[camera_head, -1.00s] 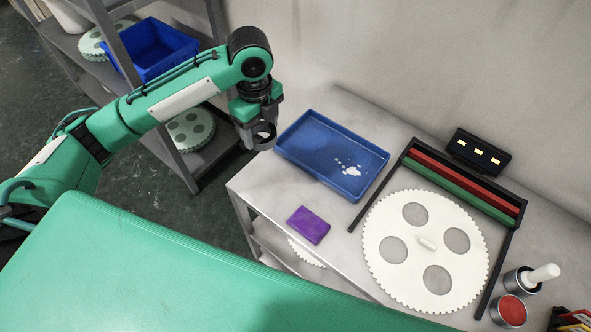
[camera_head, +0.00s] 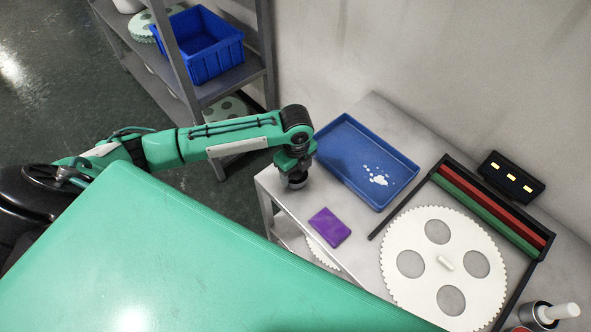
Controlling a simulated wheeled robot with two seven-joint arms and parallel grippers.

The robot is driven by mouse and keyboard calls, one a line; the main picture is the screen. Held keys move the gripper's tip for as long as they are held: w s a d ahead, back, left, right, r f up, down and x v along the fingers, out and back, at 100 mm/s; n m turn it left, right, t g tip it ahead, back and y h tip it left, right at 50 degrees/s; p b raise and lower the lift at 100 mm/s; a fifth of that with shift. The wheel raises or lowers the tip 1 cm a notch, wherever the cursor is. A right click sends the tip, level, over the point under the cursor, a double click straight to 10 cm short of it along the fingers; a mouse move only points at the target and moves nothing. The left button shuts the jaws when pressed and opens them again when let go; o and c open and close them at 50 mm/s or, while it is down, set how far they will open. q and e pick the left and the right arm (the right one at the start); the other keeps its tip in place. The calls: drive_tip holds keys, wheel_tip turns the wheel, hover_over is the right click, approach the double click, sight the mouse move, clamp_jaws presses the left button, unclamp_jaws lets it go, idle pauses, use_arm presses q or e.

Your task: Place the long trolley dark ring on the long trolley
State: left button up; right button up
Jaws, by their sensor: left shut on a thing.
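The dark ring (camera_head: 297,183) is in my left gripper (camera_head: 297,176), which is shut on it. The gripper points down over the left corner of a light grey table (camera_head: 350,255). It is left of the blue tray and above the purple block in the picture. Whether the ring touches the tabletop I cannot tell. I cannot tell for sure whether this table is the long trolley. My right gripper is not in view.
On the table are a blue tray (camera_head: 335,140) with white spots, a purple block (camera_head: 330,228), a big white toothed disc (camera_head: 440,232) in a dark frame, and a can (camera_head: 537,315). A shelf with a blue bin (camera_head: 205,60) stands at the upper left.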

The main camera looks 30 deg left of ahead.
use_arm(q)
drive_tip(key=shift+f, duration=0.25)
drive_tip(key=o, duration=1.1)
drive_tip(key=shift+f, duration=0.1)
wheel_tip(320, 180, up, 12)
drive_tip(key=shift+r+b, duration=0.15)
drive_tip(key=shift+b, duration=0.75)
